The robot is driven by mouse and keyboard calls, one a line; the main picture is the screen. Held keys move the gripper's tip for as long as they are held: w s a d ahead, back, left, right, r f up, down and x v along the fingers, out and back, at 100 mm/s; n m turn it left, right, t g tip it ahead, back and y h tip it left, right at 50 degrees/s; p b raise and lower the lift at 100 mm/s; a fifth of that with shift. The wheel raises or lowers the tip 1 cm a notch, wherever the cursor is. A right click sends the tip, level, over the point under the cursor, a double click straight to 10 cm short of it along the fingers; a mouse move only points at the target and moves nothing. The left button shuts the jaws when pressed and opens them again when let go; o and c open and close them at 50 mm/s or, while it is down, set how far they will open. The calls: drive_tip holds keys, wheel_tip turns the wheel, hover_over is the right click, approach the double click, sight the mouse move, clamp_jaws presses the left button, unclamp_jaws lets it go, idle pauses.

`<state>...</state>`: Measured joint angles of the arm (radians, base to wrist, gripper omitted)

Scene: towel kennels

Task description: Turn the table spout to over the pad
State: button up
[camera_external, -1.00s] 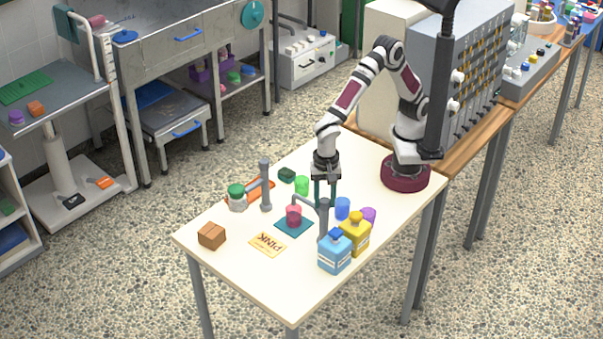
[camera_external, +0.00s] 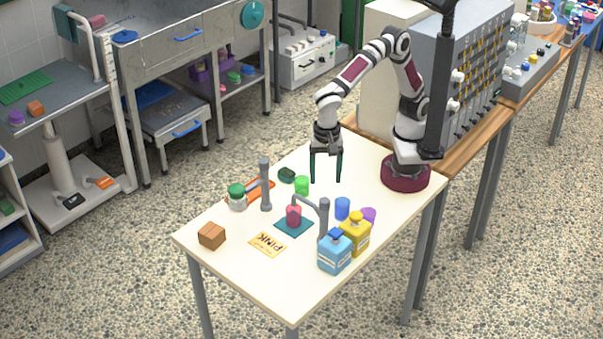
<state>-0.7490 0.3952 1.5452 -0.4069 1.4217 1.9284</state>
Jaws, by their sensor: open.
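The table spout (camera_external: 309,199) is a grey curved pipe on an upright grey post (camera_external: 323,220). It reaches left from the post, and its tip is above a pink cup (camera_external: 294,216). The cup stands on the teal pad (camera_external: 283,228), so the spout end appears to be over the pad. My gripper (camera_external: 326,180) is open and empty, its two dark green fingers pointing down. It is above the table, behind the spout post and apart from it.
A second grey post (camera_external: 265,186) with a side arm stands left, beside a green-lidded jar (camera_external: 237,197). Green (camera_external: 302,186), blue (camera_external: 342,208) and purple (camera_external: 368,216) cups are nearby.

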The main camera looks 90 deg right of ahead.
wheel_tip(320, 180, up, 7)
idle(0.4)
drive_tip(key=s+d+f+n+y, duration=0.1)
drive_tip(key=s+d+n, duration=0.3)
drive_tip(key=d, duration=0.6)
drive_tip(key=s+d+f+n, duration=0.1)
drive_tip(key=s+d+n, duration=0.25)
drive_tip(key=d, duration=0.65)
drive_tip(key=s+d+f+n, duration=0.5)
drive_tip(key=s+f, duration=0.1)
drive_tip(key=s, duration=0.4)
drive_tip(key=shift+y, duration=0.4)
